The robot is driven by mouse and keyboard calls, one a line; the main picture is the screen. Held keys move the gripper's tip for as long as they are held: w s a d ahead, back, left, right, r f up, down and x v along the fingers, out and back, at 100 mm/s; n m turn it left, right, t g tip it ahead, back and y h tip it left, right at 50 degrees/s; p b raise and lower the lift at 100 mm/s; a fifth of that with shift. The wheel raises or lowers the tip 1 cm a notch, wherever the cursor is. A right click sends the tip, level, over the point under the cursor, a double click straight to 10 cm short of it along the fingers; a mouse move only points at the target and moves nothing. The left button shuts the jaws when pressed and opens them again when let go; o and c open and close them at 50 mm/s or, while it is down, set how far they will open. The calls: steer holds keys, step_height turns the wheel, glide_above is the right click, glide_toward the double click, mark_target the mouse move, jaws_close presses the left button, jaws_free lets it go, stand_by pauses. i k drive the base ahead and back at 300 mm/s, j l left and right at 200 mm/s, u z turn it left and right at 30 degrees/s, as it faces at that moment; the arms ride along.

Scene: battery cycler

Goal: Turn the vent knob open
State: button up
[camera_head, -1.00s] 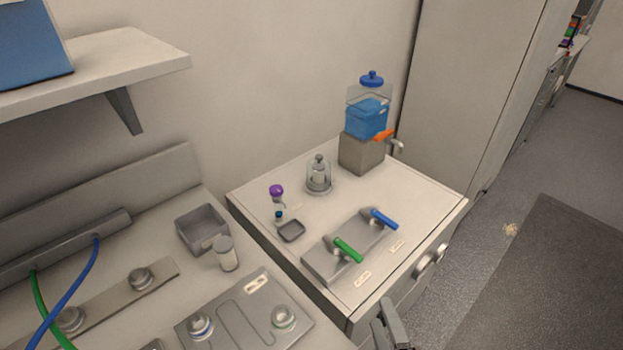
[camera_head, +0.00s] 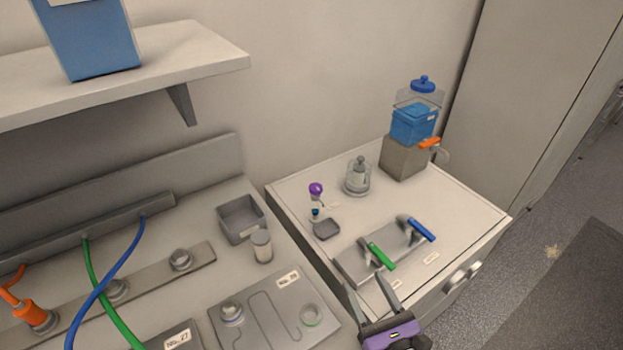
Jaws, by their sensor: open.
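No readable label marks a vent knob, so I cannot tell which control it is. A grey block (camera_head: 349,267) on the right cabinet top carries a green lever handle (camera_head: 381,256) and a blue lever handle (camera_head: 421,229), with small labels in front that are too small to read. An orange tap handle (camera_head: 430,143) sits on the grey base of the blue dispenser (camera_head: 415,126). On the left bench, a plate (camera_head: 262,318) bears two round knobs (camera_head: 231,313) (camera_head: 310,315). My gripper (camera_head: 366,282) is open and empty, its fingers pointing up near the block's front edge, below the green handle.
A glass jar (camera_head: 357,177), a purple-topped item (camera_head: 316,190) and a small dish (camera_head: 327,229) stand behind the block. A grey bin (camera_head: 242,219) and a capped vial (camera_head: 262,246) stand on the left bench. A shelf (camera_head: 190,65) overhangs the bench.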

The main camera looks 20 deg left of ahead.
mark_target(314, 189)
steer(key=i+j, duration=0.75)
steer(key=j, duration=0.1)
